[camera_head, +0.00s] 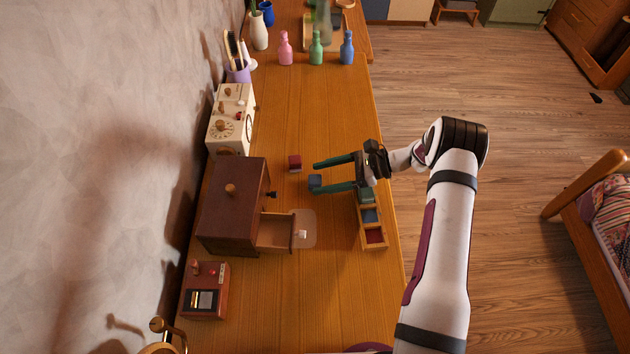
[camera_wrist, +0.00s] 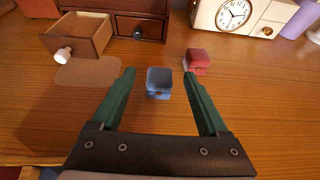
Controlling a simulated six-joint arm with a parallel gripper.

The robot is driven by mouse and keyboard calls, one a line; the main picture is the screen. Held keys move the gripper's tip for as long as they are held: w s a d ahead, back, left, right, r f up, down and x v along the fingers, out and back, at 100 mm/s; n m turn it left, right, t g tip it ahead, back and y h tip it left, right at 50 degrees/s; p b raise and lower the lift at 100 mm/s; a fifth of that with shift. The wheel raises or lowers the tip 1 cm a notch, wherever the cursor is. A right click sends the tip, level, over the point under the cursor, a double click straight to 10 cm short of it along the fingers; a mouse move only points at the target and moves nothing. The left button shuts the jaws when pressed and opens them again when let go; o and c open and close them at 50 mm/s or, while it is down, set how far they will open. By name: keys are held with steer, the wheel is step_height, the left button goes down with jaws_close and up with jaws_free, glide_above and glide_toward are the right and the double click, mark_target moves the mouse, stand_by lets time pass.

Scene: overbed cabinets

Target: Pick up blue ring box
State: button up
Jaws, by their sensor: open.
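The blue ring box (camera_head: 315,181) is a small blue cube on the wooden table. In the wrist view the blue ring box (camera_wrist: 159,82) stands just beyond and between the fingertips of my open gripper (camera_wrist: 159,78). In the head view my gripper (camera_head: 317,178) reaches in from the right with its two green fingers apart. The lower fingertip is close to the box, and I cannot tell whether it touches. Nothing is held.
A red box (camera_head: 295,163) stands beyond the blue one; it also shows in the wrist view (camera_wrist: 196,62). A brown cabinet (camera_head: 232,206) with an open drawer (camera_head: 275,232) is at left. A compartment tray (camera_head: 373,222) lies below my gripper. Bottles (camera_head: 316,48) stand at the back.

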steer(key=shift+a+f, duration=0.2)
steer(key=shift+a, duration=0.25)
jaws_close()
